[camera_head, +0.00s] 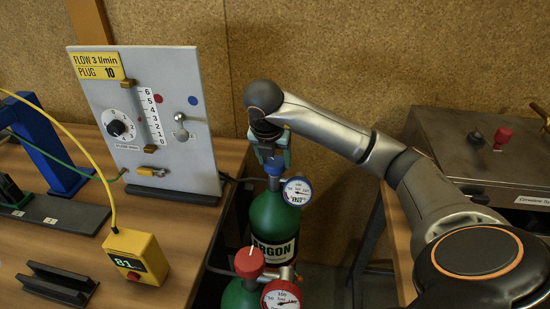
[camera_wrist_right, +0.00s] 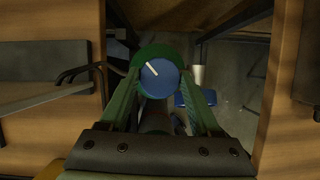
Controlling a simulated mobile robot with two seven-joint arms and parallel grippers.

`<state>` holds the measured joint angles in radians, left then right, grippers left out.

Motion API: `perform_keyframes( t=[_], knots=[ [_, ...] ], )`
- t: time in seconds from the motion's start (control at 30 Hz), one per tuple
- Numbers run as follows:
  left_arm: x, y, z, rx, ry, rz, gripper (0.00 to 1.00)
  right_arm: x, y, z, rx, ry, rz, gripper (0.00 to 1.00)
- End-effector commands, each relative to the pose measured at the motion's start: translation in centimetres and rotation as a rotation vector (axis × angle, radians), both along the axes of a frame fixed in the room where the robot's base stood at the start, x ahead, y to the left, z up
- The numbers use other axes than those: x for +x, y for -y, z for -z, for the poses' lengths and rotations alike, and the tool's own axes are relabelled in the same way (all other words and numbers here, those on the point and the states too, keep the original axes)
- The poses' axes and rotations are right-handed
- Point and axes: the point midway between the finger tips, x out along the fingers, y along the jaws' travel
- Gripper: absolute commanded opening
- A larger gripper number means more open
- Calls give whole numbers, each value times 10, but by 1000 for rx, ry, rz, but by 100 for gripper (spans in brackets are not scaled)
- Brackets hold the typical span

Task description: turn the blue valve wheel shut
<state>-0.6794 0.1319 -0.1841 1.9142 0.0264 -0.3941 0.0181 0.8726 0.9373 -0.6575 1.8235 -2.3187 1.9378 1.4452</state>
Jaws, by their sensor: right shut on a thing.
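The blue valve wheel (camera_wrist_right: 160,78) sits on top of the green argon cylinder (camera_head: 274,225). In the right wrist view it shows from above as a round blue knob with a pale line pointing to the upper left. In the head view it is mostly hidden by my right gripper (camera_head: 272,158), which reaches down onto it from above. In the right wrist view, the two green fingers of my right gripper (camera_wrist_right: 160,85) are shut on the wheel, one on each side. My left gripper is in neither view.
A second cylinder with a red valve wheel (camera_head: 249,262) and a red gauge (camera_head: 282,295) stands in front. A white gauge (camera_head: 297,191) is beside the gripped valve. The flow panel (camera_head: 185,165) and yellow box (camera_head: 137,257) stand on the wooden table left. A dark case (camera_head: 480,150) is right.

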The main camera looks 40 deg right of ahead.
Motion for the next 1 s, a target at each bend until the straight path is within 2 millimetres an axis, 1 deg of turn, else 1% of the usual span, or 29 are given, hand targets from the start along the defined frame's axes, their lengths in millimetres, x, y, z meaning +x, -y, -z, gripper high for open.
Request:
perform_keyframes(
  t=[0.17, 0.3, 0.6, 0.8, 1.0],
  knots=[
    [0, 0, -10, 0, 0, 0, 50, 2, -1, -4, 1, 1, 167, 8],
    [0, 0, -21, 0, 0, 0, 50, 3, -1, -5, 0, 2, 300, 8],
    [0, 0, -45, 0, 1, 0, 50, 4, -1, -5, 0, 1, 541, 8],
    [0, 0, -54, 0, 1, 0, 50, 4, -1, -3, 1, 2, 651, 8],
    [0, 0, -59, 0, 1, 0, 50, 5, -1, -2, 1, 3, 711, 8]
  ],
)
